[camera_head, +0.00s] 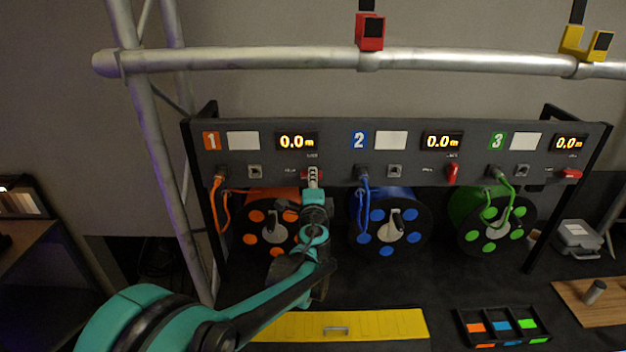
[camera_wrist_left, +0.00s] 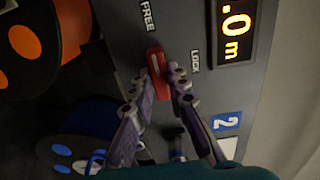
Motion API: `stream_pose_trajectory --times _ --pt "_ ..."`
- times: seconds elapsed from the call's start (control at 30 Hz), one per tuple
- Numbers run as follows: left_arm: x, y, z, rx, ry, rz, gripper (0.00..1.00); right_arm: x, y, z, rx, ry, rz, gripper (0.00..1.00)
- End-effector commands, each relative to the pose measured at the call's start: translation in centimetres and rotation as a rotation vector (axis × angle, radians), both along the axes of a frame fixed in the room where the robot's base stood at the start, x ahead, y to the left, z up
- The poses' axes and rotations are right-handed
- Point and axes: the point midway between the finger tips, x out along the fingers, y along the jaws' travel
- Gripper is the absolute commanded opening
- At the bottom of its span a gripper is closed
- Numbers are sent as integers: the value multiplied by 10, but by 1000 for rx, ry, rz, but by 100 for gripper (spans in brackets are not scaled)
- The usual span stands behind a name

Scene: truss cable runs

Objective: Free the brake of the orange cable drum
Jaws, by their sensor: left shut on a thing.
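The orange cable drum (camera_head: 268,231) sits under panel section 1, partly hidden by my left arm; its orange edge shows in the left wrist view (camera_wrist_left: 75,22). Its red brake lever (camera_wrist_left: 156,66) is on the panel below the display, between a FREE mark (camera_wrist_left: 147,16) and a LOCK mark (camera_wrist_left: 195,61). The lever lies along the panel, its long axis in line with FREE, not LOCK. My left gripper (camera_head: 313,178) is at the lever, its fingers (camera_wrist_left: 165,82) shut on it, one on each side. My right gripper is not in view.
The blue drum (camera_head: 388,219) and green drum (camera_head: 490,220) stand to the right, with red levers (camera_head: 453,174) above. Cables hang from the panel (camera_head: 330,138). A truss pipe (camera_head: 250,59) crosses above. A yellow strip (camera_head: 375,325) and a black tray (camera_head: 505,326) lie in front.

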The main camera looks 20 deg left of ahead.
Motion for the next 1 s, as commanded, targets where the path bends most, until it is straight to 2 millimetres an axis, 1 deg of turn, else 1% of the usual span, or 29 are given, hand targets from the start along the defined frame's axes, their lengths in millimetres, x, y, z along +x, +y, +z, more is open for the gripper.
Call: stream_pose_trajectory --times 0.3,0.33,0.37,0.4,0.67,0.77,0.87,1.0 --pt "-1 0 -1 -6 -1 1 0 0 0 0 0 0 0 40" --pt "-1 0 -1 -6 -1 1 18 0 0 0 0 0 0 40" --pt "-1 0 -1 -5 0 1 26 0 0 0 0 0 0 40" --pt "-1 0 -1 -5 0 1 36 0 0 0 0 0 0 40" --pt "0 0 -1 -3 0 0 36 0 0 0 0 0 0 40" --pt "-3 -1 0 -2 0 0 36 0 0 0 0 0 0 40" --pt "-14 -5 0 -2 0 -2 36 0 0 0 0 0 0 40" --pt "-41 -12 0 -2 0 -2 36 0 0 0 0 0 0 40"
